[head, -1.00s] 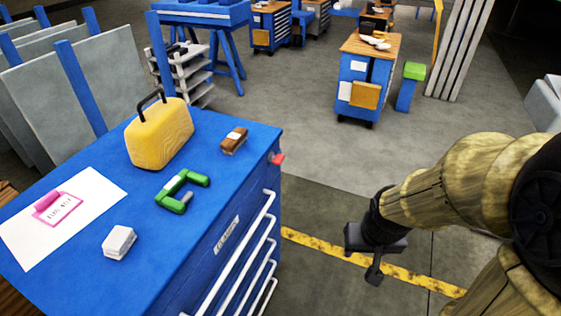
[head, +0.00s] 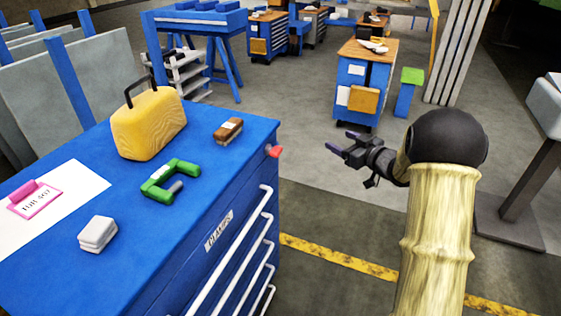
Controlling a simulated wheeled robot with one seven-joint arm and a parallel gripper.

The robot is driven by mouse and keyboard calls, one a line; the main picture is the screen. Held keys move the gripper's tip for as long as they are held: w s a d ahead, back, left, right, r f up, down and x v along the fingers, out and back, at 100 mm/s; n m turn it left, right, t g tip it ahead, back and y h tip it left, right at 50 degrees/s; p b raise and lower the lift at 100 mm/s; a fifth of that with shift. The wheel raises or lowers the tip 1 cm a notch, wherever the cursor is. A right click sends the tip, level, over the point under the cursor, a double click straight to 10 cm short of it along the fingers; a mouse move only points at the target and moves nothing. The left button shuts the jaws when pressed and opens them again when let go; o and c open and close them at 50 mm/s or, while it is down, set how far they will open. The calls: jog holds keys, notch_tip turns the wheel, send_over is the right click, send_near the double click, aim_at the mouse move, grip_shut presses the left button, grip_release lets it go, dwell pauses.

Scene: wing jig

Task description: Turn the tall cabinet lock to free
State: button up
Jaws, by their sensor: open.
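A small red knob (head: 273,151), which may be the lock, sticks out near the top far corner of the blue drawer cabinet (head: 185,260). I cannot tell which way it is turned. My gripper (head: 340,141) is open and empty in the air to the right of the red knob. Its two fingers point left, toward the cabinet, with a clear gap to the knob. Nothing hides the knob.
On the cabinet top are a yellow case (head: 148,125), a green clamp (head: 172,181), a brown brush (head: 228,130), a white block (head: 97,232) and a pink tag (head: 35,200). White drawer handles (head: 235,246) jut from its front.

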aim_at(281, 152)
jog(key=s+a+f+n+g+y+b, duration=0.2)
jog(key=s+f+n+g+y, duration=0.1)
jog(key=f+n+g+y, duration=0.2)
jog(key=shift+s+f+g+y, duration=0.3)
jog(key=shift+f+g+y, duration=0.6)
jog(key=shift+y, duration=0.1)
jog(key=shift+a+r, duration=0.1)
jog(key=p+x, duration=0.1)
jog(key=x, duration=1.6)
jog(key=shift+a+p, duration=0.15)
jog(key=shift+p, duration=0.15)
jog(key=shift+w, duration=0.1)
jog(key=c, duration=1)
